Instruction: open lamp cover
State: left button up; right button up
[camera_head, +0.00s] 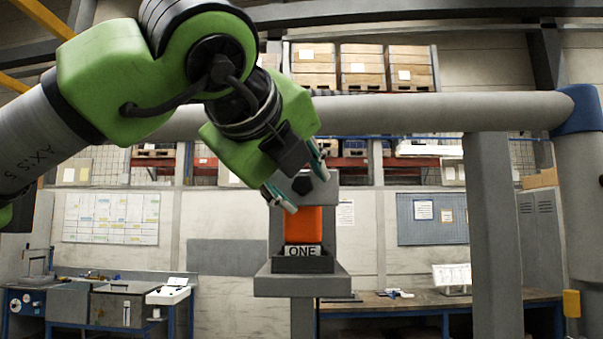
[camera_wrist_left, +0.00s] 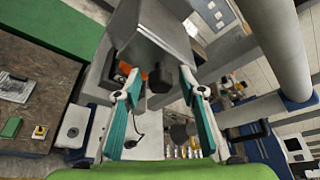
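A grey lamp cover (camera_head: 322,188) with a black knob (camera_head: 302,185) stands above an orange block (camera_head: 303,224) on a grey pedestal with a holder marked ONE (camera_head: 302,251). My left gripper (camera_head: 308,191) reaches down to the knob from the upper left. In the left wrist view, its two teal-padded fingers (camera_wrist_left: 160,76) are spread, with the black knob (camera_wrist_left: 160,79) between their tips and visible space on both sides. The orange block (camera_wrist_left: 129,78) shows partly behind the left finger. Whether the fingers touch the knob is unclear. My right gripper is not in view.
A thick grey pipe (camera_head: 420,112) crosses behind my arm, with grey posts (camera_head: 493,230) at the right. Workbenches (camera_head: 430,303) stand along the back wall, and shelves with wooden crates (camera_head: 362,66) are above. Space in front of the pedestal looks clear.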

pick_arm(q)
jog(key=shift+w+f, duration=0.1)
jog(key=shift+w, duration=0.05)
grip_shut()
